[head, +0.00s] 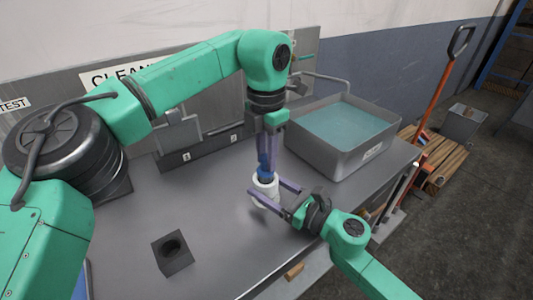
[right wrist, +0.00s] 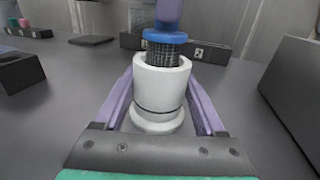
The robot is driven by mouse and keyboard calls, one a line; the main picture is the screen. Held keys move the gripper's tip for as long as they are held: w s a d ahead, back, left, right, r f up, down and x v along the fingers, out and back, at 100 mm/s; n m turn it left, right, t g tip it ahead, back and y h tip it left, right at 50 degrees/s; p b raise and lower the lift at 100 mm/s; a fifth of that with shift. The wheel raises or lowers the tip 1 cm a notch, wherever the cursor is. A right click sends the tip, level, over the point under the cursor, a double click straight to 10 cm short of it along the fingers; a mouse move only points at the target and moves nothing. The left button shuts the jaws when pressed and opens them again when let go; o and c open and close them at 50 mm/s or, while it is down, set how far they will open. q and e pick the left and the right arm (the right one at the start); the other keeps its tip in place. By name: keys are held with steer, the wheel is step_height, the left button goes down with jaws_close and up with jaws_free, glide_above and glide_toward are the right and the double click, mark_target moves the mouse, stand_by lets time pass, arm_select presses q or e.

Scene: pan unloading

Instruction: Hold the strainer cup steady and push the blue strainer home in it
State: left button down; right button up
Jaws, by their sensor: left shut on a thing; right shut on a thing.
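The white strainer cup (head: 265,191) stands upright on the grey bench. It also shows in the right wrist view (right wrist: 158,95). My right gripper (head: 267,188) is shut around the cup, one purple finger on each side. The blue strainer (head: 264,164) is held upright above the cup by my left gripper (head: 267,150). In the right wrist view the strainer's blue collar (right wrist: 165,36) sits clear above the cup's rim, with dark mesh showing below it. The mesh's lower end is at the cup's mouth; the front rim hides how deep it sits.
A dark block with a round hole (head: 172,252) stands at the front left. A grey tub of water (head: 356,160) stands at the back right. A low numbered rack (head: 200,152) runs along the back. The bench between block and cup is clear.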

arm_select(q)
steer(key=shift+f, duration=0.95)
stand_by(0.4)
steer(key=c, duration=0.6)
jaws_free()
steer(key=shift+r, duration=0.1)
step_height(320, 180, up, 12)
arm_select(e)
steer(key=o, duration=1.5)
